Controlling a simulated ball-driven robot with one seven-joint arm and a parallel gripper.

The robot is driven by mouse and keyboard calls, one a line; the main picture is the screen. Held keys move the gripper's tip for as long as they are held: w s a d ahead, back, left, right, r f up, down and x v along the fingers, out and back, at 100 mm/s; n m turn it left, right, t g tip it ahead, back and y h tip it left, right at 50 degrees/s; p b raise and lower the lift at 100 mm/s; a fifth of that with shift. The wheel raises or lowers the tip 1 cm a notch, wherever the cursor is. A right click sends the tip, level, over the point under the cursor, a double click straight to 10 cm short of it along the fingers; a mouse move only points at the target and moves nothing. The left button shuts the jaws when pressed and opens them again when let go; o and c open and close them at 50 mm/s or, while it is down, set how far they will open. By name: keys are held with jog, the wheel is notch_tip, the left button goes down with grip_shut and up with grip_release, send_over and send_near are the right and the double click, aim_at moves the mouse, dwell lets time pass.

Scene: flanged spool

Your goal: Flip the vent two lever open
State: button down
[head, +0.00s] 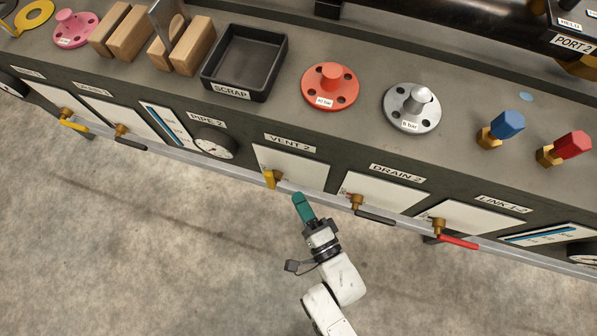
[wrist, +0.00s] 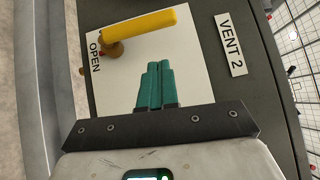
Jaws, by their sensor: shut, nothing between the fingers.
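The vent two lever is a yellow handle (head: 269,180) on a brass stem on the white plate below the VENT 2 label (head: 290,143). In the wrist view the handle (wrist: 145,26) runs from its brass pivot (wrist: 113,50) toward the VENT 2 label side, away from the printed word OPEN (wrist: 95,57). My gripper (head: 298,197) has teal fingers, shut and empty, just right of the lever in the head view. In the wrist view the closed fingertips (wrist: 158,66) lie below the handle with plate showing between them. The depth gap is unclear.
The drain two valve with a dark lever (head: 375,216) and a red lever (head: 458,241) are to the right. A rail (head: 220,170) runs along the panel's lower edge. The SCRAP tray (head: 246,60) and flanges sit on the bench top. The floor in front is clear.

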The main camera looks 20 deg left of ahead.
jog(key=v, duration=0.8)
jog(key=shift+r+p, duration=0.2)
jog(key=shift+p, duration=0.2)
jog(key=shift+w+d, duration=0.1)
jog(key=w+d+n+g+h, duration=0.1)
jog(key=w+d+h, duration=0.1)
jog(key=w+d+f+n+g+h, duration=0.1)
jog(key=w+d+h, duration=0.1)
jog(key=d, duration=0.1)
jog(key=w+d+n+g+h, duration=0.1)
jog(key=w+d+n+h, duration=0.1)
jog(key=w, duration=0.1)
jog(key=shift+d+f+h, duration=0.3)
jog(key=shift+d+h, duration=0.05)
jog(key=shift+h, duration=0.05)
jog(key=s+d+r+n+g+h, duration=0.3)
jog(key=s+d+g, duration=0.25)
jog(key=d, duration=0.35)
jog(key=s+d+r+n+g+h, duration=0.2)
jog(key=s+d+r+g+h, duration=0.15)
jog(key=s+d, duration=0.5)
notch_tip(320, 180, up, 20)
jog(key=w+d+p, duration=0.1)
jog(key=p, duration=1.8)
jog(key=shift+d+n+g, duration=0.3)
jog(key=shift+d, duration=0.1)
